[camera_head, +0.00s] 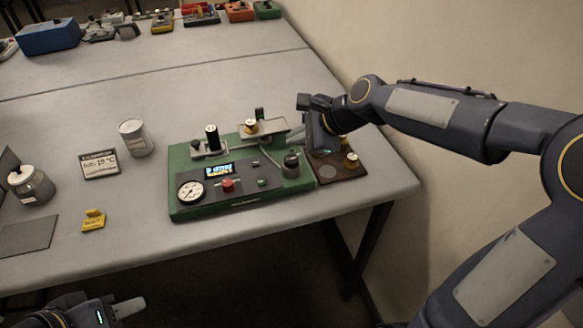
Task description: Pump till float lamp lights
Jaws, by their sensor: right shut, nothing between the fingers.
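A green apparatus base (215,205) stands near the table's front edge. It carries a round dial gauge (191,192), a lit display (219,170), a red button (228,185), a black upright handle (212,138), a dark-topped cylinder (291,165) and a raised grey plate (272,130) with a brass-coloured knob. I cannot tell which part is the float lamp. My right gripper (316,146) is shut and empty, pointing down at the right end of the base, beside a brown board (343,173). My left gripper (128,308) is at the bottom left, partly cut off, away from the apparatus.
A grey can (134,138), a thermometer display (100,164), a yellow block (93,220) and a lidded jar (31,186) stand to the left. A blue box (49,37) and several other devices line the back. A wall runs along the right. The middle of the table is clear.

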